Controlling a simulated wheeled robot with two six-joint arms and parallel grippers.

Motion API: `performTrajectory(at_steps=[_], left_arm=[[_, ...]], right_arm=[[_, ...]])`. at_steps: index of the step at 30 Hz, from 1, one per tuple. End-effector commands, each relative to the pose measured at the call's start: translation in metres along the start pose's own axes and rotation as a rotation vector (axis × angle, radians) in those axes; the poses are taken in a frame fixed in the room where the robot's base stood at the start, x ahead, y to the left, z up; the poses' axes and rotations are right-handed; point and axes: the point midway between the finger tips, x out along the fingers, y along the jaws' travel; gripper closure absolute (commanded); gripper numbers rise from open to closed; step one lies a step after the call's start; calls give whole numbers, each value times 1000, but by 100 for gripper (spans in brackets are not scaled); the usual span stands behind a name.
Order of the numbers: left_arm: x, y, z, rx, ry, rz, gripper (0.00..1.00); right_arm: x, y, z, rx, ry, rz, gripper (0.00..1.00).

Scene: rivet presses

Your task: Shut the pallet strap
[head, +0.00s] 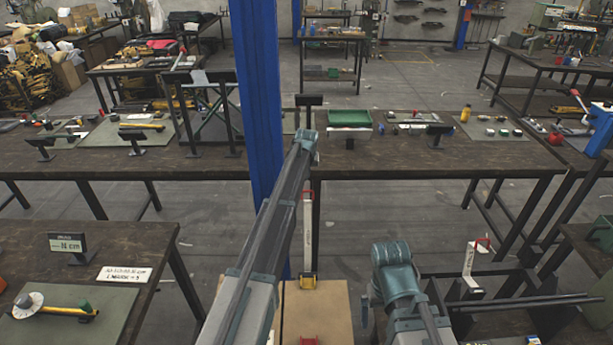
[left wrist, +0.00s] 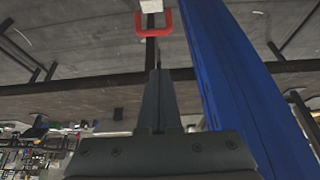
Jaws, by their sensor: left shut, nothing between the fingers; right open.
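A long white strap lever (head: 307,235) with a red loop handle (head: 308,195) rises from a yellow base (head: 308,281) on a brown board (head: 330,310). It appears raised. In the left wrist view the red loop (left wrist: 153,22) is just ahead of my left gripper (left wrist: 158,75), whose fingers are shut and empty. A gap seems to separate them, but contact is hard to judge. In the head view my left arm's links hide most of that gripper. My right arm is at the lower right; its gripper is open and away from the lever, its fingertips hard to make out.
A blue post (head: 258,100) stands close to my left arm and the lever. A second white piece with a red top (head: 468,265) stands at the right on a dark frame. A long dark table (head: 420,180) crosses behind, and another table (head: 130,240) stands at the left.

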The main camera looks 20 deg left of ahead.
Motion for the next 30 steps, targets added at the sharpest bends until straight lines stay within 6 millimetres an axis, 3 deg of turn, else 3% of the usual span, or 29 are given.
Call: performTrajectory(at_steps=[1,16,17,19,24,30], left_arm=[[13,0,2,0,0,0,100],[88,0,2,0,0,0,100],[72,0,9,1,-1,0,100],[61,-1,20,1,0,0,100],[53,0,31,2,0,0,100],[53,0,32,1,0,0,100]], right_arm=[[12,-1,-1,0,0,0,0],[80,-8,-5,1,0,0,0],[69,-6,-4,1,0,0,0],[63,-6,-4,1,0,0,0],[61,-6,-4,1,0,0,0],[61,-6,-4,1,0,0,0]])
